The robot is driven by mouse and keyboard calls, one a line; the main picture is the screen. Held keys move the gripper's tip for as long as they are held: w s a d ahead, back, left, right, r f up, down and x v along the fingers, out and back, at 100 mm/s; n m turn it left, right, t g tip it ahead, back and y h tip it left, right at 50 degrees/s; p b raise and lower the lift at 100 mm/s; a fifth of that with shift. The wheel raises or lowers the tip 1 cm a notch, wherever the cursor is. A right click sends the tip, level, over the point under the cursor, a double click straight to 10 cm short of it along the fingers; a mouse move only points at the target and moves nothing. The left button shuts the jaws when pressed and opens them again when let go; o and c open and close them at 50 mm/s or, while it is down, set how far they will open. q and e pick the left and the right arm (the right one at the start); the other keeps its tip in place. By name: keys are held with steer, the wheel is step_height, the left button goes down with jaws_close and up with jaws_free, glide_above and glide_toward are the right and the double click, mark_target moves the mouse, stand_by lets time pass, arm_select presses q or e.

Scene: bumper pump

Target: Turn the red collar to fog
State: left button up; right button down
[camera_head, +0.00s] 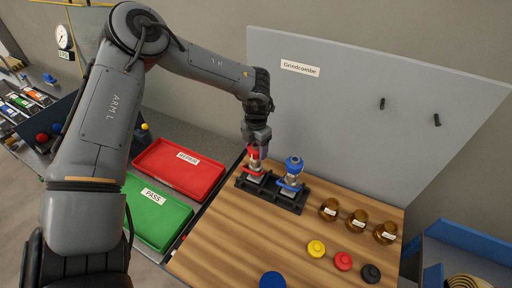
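A pump with a red collar (254,154) stands upright in the left place of a black holder (288,202) on the wooden table. My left gripper (256,146) points down from above with its fingertips at the red collar. The collar shows between and below the fingers, and part of it is hidden. At this size I cannot tell whether the fingers are closed on it or only around it. A second pump with a blue top (293,166) stands in the right place of the holder. My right gripper is not in view.
Several amber jars (328,209) stand right of the holder, with yellow (316,249), red (343,261) and black (371,273) knobs in front. A red tray (180,181) and a green tray (150,225) lie left. A grey panel (350,110) rises behind the table.

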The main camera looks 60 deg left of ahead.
arm_select(q)
steer(key=shift+c, duration=1.4)
steer(key=n+b, duration=0.3)
steer(key=shift+f, duration=0.15)
steer(key=n+b, duration=0.2)
steer(key=n, duration=0.2)
steer(key=shift+b, duration=0.3)
steer(key=n+b, duration=0.2)
steer(key=n, duration=0.3)
steer(key=shift+n, duration=0.4)
steer(key=shift+r+n+b, duration=0.2)
steer(key=shift+n+b, duration=0.65)
steer(key=shift+n, duration=1.75)
